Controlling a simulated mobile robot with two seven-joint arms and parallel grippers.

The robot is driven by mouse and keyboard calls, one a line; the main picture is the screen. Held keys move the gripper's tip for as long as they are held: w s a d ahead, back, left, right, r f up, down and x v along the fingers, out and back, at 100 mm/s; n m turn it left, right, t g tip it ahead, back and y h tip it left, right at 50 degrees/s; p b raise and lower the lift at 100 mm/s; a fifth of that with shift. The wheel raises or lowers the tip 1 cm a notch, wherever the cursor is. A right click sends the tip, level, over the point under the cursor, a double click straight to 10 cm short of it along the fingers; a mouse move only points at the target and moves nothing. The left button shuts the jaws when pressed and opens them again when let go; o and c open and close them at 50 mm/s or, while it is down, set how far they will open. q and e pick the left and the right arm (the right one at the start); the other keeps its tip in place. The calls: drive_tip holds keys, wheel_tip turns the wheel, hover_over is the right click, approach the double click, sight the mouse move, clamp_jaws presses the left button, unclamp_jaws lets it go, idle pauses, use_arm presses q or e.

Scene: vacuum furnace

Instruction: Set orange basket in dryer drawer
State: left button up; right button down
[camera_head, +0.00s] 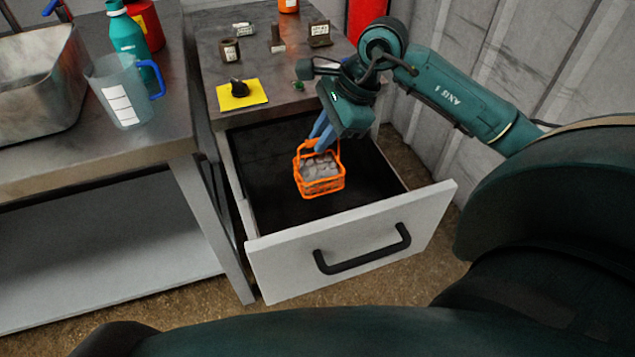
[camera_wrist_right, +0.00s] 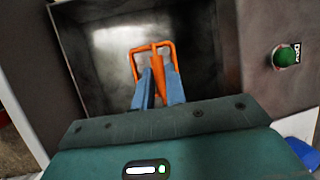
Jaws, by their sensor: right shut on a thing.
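The orange basket (camera_head: 319,184) holds several grey pieces and hangs upright from its handle in the head view. My right gripper (camera_head: 322,137) is shut on the basket's handle, with its blue fingers pointing down. The basket is over the inside of the open dryer drawer (camera_head: 350,262); I cannot tell whether it touches the drawer floor. In the right wrist view, the blue fingers (camera_wrist_right: 158,92) close on the orange handle (camera_wrist_right: 153,50) above the dark drawer interior. My left gripper is not seen.
The dryer top (camera_head: 283,75) carries a black knob on a yellow plate (camera_head: 240,93), a green button (camera_head: 298,85) and small labelled parts. A bench with a measuring jug (camera_head: 118,93) and metal basin (camera_head: 38,90) stands left. The drawer is clear around the basket.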

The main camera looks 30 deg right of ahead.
sight(321, 166)
wheel_tip(321, 166, down, 8)
drive_tip(key=shift+r+b, duration=0.25)
drive_tip(key=shift+b, duration=0.05)
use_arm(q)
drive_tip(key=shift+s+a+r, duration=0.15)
use_arm(e)
drive_tip(key=c, duration=1.9)
unclamp_jaws()
drive_tip(key=shift+f, duration=0.2)
drive_tip(key=o, duration=0.5)
drive_tip(key=shift+c, duration=0.2)
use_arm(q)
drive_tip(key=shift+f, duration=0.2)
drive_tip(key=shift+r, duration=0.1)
use_arm(e)
drive_tip(key=shift+r, duration=0.1)
drive_tip(key=shift+r, duration=0.2)
use_arm(q)
drive_tip(key=shift+p, duration=0.35)
use_arm(e)
drive_tip(key=v, duration=1.2)
